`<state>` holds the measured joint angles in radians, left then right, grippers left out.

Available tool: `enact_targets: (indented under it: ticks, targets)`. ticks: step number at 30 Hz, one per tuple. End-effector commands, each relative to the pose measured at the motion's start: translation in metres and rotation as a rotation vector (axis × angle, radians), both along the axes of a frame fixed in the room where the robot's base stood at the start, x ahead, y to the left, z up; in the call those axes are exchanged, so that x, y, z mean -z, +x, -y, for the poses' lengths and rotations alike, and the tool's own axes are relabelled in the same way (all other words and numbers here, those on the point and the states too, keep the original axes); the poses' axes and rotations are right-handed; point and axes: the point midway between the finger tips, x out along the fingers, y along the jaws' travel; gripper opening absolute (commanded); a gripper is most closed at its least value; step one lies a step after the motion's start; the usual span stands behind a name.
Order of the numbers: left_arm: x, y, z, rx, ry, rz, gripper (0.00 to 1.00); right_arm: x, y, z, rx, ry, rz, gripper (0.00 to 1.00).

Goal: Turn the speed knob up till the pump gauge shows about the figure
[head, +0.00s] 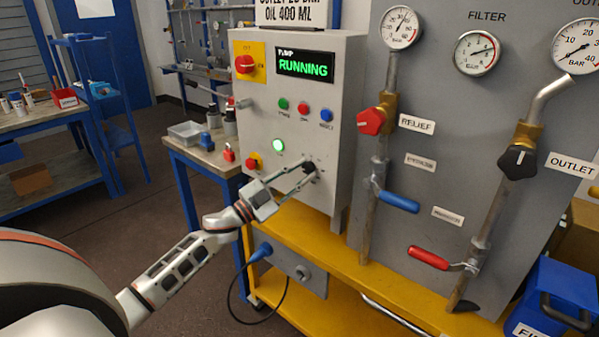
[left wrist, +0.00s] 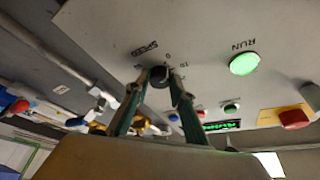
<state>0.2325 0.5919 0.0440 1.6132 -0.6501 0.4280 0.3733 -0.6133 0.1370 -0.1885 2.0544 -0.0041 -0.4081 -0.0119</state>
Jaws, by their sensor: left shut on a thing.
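The black speed knob (head: 308,168) is low on the right of the grey control box front (head: 262,115). My left gripper (head: 305,174) is shut on it, one finger on either side. In the left wrist view the knob (left wrist: 159,76) shows between the two fingertips (left wrist: 161,84), beside the word SPEED and a few scale figures. The knob's exact setting cannot be read. The leftmost gauge (head: 401,27) is marked in BAR, but its name is cut off and its needle is too small to read. The display (head: 305,66) says RUNNING. My right gripper is not in view.
A sign (head: 296,14), partly cut off, shows OIL 400 ML. The filter gauge (head: 477,53) and outlet gauge (head: 577,45) are further right. A red relief knob (head: 371,121) and blue lever (head: 398,202) stand right of the box. The green run lamp (head: 278,146) is lit.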

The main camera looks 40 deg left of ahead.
Motion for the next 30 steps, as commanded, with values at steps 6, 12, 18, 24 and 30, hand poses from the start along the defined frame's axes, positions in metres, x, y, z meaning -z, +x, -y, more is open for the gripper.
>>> enact_targets:
  ticks: [6,12,18,24,30]
  targets:
    - [-0.001,0.0,-0.001,0.0,0.063,0.007,0.02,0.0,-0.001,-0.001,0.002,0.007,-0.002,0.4]
    - [-0.001,0.0,0.0,0.0,0.061,0.007,0.02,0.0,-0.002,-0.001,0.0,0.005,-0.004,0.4]
    - [-0.001,0.0,0.0,0.0,0.06,0.006,0.4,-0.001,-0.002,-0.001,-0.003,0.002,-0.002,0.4]
    - [0.0,0.0,-0.001,0.0,0.059,0.006,0.4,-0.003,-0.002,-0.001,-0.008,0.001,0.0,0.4]
    - [0.005,-0.013,-0.005,0.001,0.058,0.003,0.4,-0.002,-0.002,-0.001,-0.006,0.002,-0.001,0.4]
